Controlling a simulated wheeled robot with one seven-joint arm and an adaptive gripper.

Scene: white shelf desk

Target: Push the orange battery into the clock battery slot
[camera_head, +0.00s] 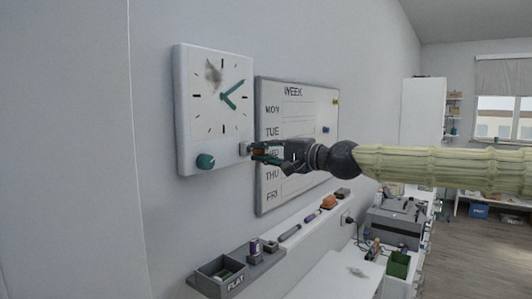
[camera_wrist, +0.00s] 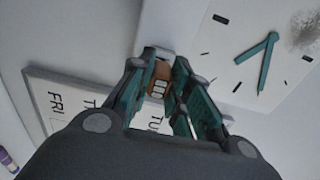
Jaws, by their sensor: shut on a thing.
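The white wall clock (camera_head: 205,110) hangs on the wall, with green hands and a green knob (camera_head: 205,161) at its lower left. A small grey battery slot (camera_head: 245,149) sits at its lower right edge. My gripper (camera_head: 258,151) is at that edge, shut on the orange battery (camera_wrist: 160,72). In the wrist view the battery is between the green fingers, and its far end is close to the pale slot piece (camera_wrist: 153,52) of the clock (camera_wrist: 225,50). I cannot tell how far the battery is inside, since the fingers partly hide it.
A weekly whiteboard (camera_head: 300,110) hangs right of the clock, behind my gripper. Below, a narrow wall ledge (camera_head: 310,222) holds markers, an eraser and a grey tray (camera_head: 205,284). A grey machine (camera_head: 395,222) and green box (camera_head: 398,264) stand lower right. Space in front of the clock face is clear.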

